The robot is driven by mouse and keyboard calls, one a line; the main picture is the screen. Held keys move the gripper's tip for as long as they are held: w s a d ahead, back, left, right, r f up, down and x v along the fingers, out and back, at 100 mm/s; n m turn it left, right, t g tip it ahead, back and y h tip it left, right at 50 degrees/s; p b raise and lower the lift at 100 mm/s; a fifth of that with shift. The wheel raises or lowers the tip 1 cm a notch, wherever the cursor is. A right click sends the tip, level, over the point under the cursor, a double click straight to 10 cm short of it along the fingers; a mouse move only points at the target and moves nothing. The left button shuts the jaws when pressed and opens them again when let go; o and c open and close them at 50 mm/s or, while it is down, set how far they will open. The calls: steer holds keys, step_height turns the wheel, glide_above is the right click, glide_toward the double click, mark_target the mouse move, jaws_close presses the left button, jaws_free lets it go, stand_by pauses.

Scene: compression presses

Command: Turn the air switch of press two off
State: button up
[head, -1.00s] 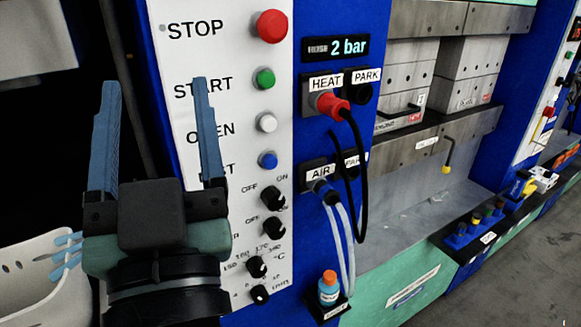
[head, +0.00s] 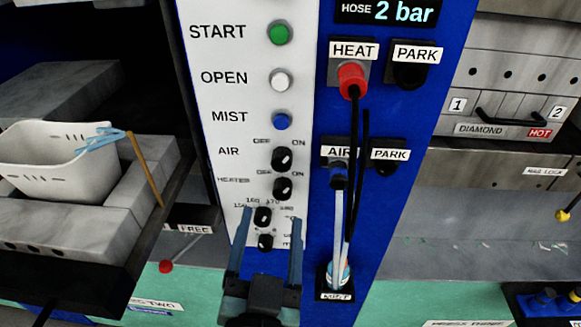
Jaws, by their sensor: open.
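The white control panel (head: 215,100) stands beside a press whose partly cut-off label ends in "TWO" (head: 155,304). Its AIR switch (head: 282,158) is a black knob with OFF printed at its upper left and ON at its upper right. Its white mark seems to lean right, towards ON. The black HEATER knob (head: 282,188) is just below it. My gripper (head: 271,215) is open and empty, its blue fingers pointing up at the panel's lower end, below the AIR switch in the picture. The fingers flank the small bottom knobs; contact cannot be told.
Green, white and blue buttons (head: 281,121) sit above the switch. Right of the panel, a red HEAT plug (head: 352,80) and AIR hose (head: 340,215) hang near a small bottle (head: 338,272).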

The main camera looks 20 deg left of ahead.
mark_target(280, 167)
steer(key=p+x, duration=0.3)
steer(key=x, duration=0.7)
steer(key=shift+w+r, duration=0.1)
steer(key=shift+w+a, duration=0.15)
steer(key=shift+w, duration=0.55)
jaws_close()
